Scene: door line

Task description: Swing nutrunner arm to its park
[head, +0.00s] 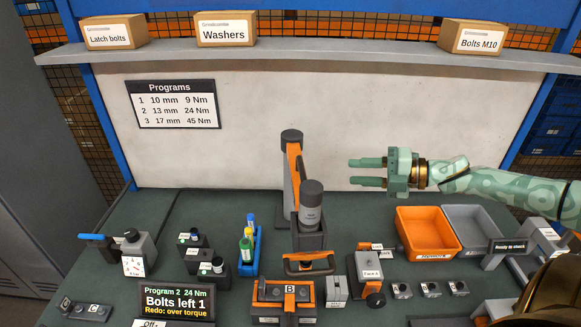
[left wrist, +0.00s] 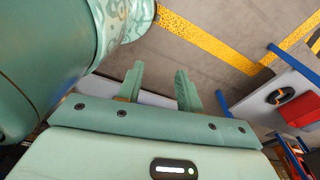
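The nutrunner arm (head: 294,165) is orange and grey and rises from the middle of the bench. Its grey tool body (head: 311,208) stands upright at the near end, above an orange handle (head: 309,263) and a fixture marked B (head: 289,290). My right gripper (head: 354,172) is to the right of the nutrunner arm, open and empty, its fingers pointing left and not touching it. My left gripper (left wrist: 158,80) shows only in the left wrist view, open and empty over the floor. I cannot make out a marked park for the arm.
An orange bin (head: 427,232) and a grey bin (head: 480,226) stand below my right forearm. A blue holder (head: 251,250) and several sockets stand left of the nutrunner. A display (head: 177,302) reads "Bolts left 1, Redo: over torque". The back left bench is clear.

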